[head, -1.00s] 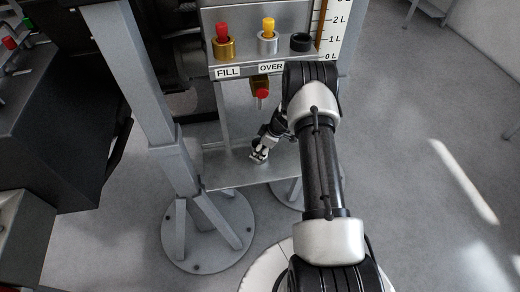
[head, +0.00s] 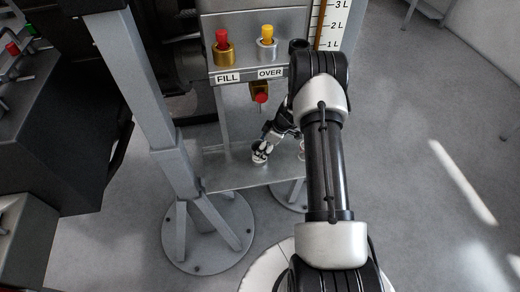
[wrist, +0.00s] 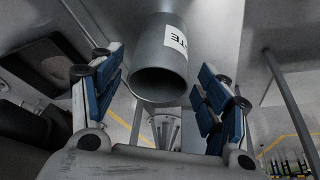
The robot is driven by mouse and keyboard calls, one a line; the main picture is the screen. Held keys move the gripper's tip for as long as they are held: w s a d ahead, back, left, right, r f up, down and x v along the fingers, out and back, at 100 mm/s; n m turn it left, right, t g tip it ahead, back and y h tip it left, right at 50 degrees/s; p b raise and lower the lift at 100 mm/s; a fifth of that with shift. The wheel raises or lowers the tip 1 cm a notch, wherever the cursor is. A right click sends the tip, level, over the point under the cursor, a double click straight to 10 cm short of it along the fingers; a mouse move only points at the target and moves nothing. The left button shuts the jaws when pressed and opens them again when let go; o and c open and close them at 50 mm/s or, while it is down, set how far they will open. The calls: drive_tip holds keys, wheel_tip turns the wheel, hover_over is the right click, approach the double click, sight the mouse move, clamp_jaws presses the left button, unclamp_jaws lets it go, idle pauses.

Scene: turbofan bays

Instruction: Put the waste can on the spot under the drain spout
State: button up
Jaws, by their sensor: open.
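The waste can (wrist: 160,75) is a grey cylinder with a white label, of which the letters "TE" show. In the head view a small can (head: 257,149) stands on the grey shelf, below the brass drain valve with a red knob (head: 260,97). My gripper (wrist: 157,95) is open, with blue-padded fingers on either side of the can and a gap on both sides. In the head view my gripper (head: 266,149) is at the can and partly covers it. The spot under the spout is not visible, and I cannot tell whether the can is exactly on it.
Above the shelf (head: 225,178) is a panel with a red-topped FILL fitting (head: 223,47), a yellow-topped OVER fitting (head: 267,43) and a level scale (head: 332,25). Another small item (head: 301,151) on the shelf is mostly hidden by my arm. A grey post (head: 145,90) stands left.

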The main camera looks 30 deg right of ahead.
drive_tip(key=p+v, duration=0.1)
drive_tip(key=v, duration=0.6)
drive_tip(key=shift+r, duration=0.25)
drive_tip(key=shift+s, duration=0.1)
